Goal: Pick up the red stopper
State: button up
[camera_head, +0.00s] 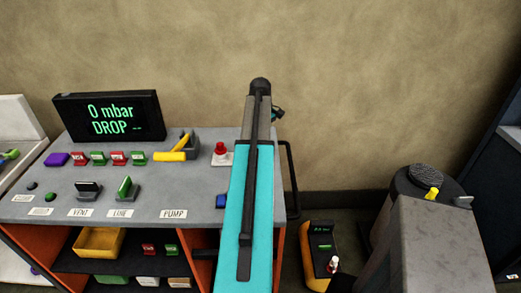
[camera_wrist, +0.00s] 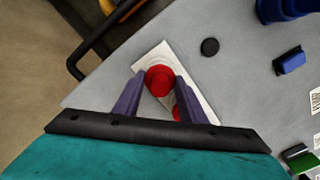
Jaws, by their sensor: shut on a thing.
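In the wrist view, a round red stopper (camera_wrist: 159,80) sits between the two purple fingers of my gripper (camera_wrist: 160,84), which is shut on it. It is over a white plate (camera_wrist: 146,57) on the grey bench top; I cannot tell whether it still touches the plate. A second red piece (camera_wrist: 177,113) shows partly beside the right finger. In the head view, a red piece (camera_head: 221,149) stands on the white plate (camera_head: 216,160), left of my teal arm. My gripper and the held stopper are hidden there behind my arm.
The grey bench (camera_head: 120,185) carries a display (camera_head: 111,116), a yellow-handled lever (camera_head: 171,155), several coloured blocks and switches. A black rail (camera_head: 292,180) runs along its right edge; it also shows in the wrist view (camera_wrist: 75,58). A blue block (camera_wrist: 290,62) lies near the plate.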

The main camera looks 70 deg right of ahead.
jog(key=shift+r, duration=0.15)
jog(key=shift+r+b, duration=0.85)
jog(key=shift+r, duration=0.7)
jog(key=s+a+b, duration=0.2)
jog(key=a, duration=0.5)
jog(key=s+a+r+b, duration=0.1)
jog(key=a+b, duration=0.1)
jog(key=a, duration=0.6)
jog(key=shift+s+a+r, duration=0.3)
jog(key=shift+s, duration=0.05)
jog(key=shift+r+p, duration=0.2)
jog(key=shift+p, duration=0.1)
jog(key=shift+r+p, duration=1.15)
jog(key=shift+p, duration=0.1)
jog(key=shift+r, duration=0.2)
jog(key=shift+r+p, duration=0.1)
jog(key=shift+p, duration=0.2)
